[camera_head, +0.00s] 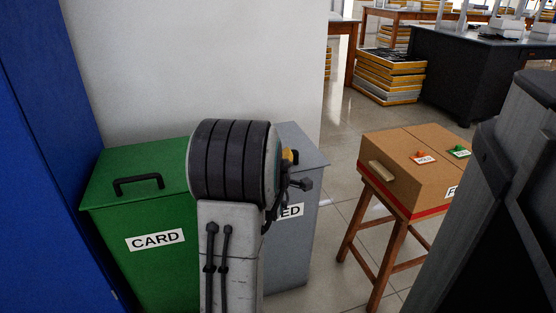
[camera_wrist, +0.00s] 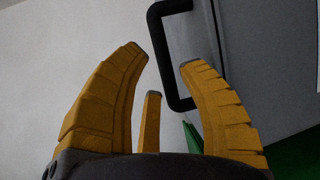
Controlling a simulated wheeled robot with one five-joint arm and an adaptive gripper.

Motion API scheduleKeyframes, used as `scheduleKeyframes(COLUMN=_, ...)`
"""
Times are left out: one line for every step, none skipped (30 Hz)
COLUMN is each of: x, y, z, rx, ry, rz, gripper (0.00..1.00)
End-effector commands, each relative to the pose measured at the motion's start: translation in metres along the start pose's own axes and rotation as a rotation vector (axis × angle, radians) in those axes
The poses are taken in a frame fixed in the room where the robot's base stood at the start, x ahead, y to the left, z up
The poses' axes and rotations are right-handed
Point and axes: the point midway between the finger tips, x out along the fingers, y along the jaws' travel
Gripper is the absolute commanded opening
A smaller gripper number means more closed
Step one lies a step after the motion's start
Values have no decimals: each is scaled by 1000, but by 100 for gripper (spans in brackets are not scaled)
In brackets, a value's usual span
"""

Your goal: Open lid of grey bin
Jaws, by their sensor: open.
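The grey bin (camera_head: 290,255) stands behind my arm in the head view, with its lid (camera_head: 308,148) down. A label ending in "ED" shows on its front; the rest is hidden by my arm. In the wrist view, the grey lid (camera_wrist: 275,55) has a black bar handle (camera_wrist: 160,50). My gripper (camera_wrist: 163,58) has its yellow fingers spread, with part of the handle across the gap between the tips, close to the right finger. Contact cannot be told. In the head view, only a bit of yellow finger (camera_head: 290,156) shows; the handle is hidden.
A green bin (camera_head: 150,265) marked "CARD" stands left of the grey bin. A blue cabinet (camera_head: 45,160) is at far left, a white wall (camera_head: 210,70) behind. A brown box (camera_head: 405,180) on a wooden stool stands right, with open floor between.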

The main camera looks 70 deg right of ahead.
Motion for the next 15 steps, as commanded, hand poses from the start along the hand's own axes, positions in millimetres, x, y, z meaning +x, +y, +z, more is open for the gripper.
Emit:
scheduleKeyframes(x=6, y=-4, z=-1, rx=0, ry=0, rz=3, gripper=36)
scheduleKeyframes(x=9, y=-4, z=-1, rx=0, ry=1, rz=2, gripper=36)
scheduleKeyframes(x=12, y=-4, z=-1, rx=0, ry=1, rz=3, gripper=36)
scheduleKeyframes(x=15, y=-4, z=-1, rx=1, ry=1, rz=1, gripper=36)
scheduleKeyframes(x=18, y=-2, z=-1, rx=1, ry=1, rz=1, gripper=36)
scheduleKeyframes(x=21, y=-1, z=-1, rx=1, ry=1, rz=0, gripper=36)
scheduleKeyframes(x=24, y=-1, z=-1, rx=1, ry=1, rz=0, gripper=36)
scheduleKeyframes(x=26, y=-1, z=-1, rx=1, ry=1, rz=0, gripper=36)
scheduleKeyframes(x=29, y=-1, z=-1, rx=1, ry=1, rz=-1, gripper=36)
scheduleKeyframes(x=30, y=-1, z=-1, rx=1, ry=1, rz=-1, gripper=36)
scheduleKeyframes(x=32, y=-1, z=-1, rx=1, ry=1, rz=-1, gripper=36)
scheduleKeyframes(x=34, y=0, z=-1, rx=1, ry=1, rz=-1, gripper=36)
scheduleKeyframes(x=35, y=0, z=-1, rx=1, ry=1, rz=-1, gripper=36)
scheduleKeyframes(x=36, y=0, z=-1, rx=1, ry=1, rz=-1, gripper=36)
scheduleKeyframes(x=37, y=0, z=-1, rx=1, ry=1, rz=-1, gripper=36)
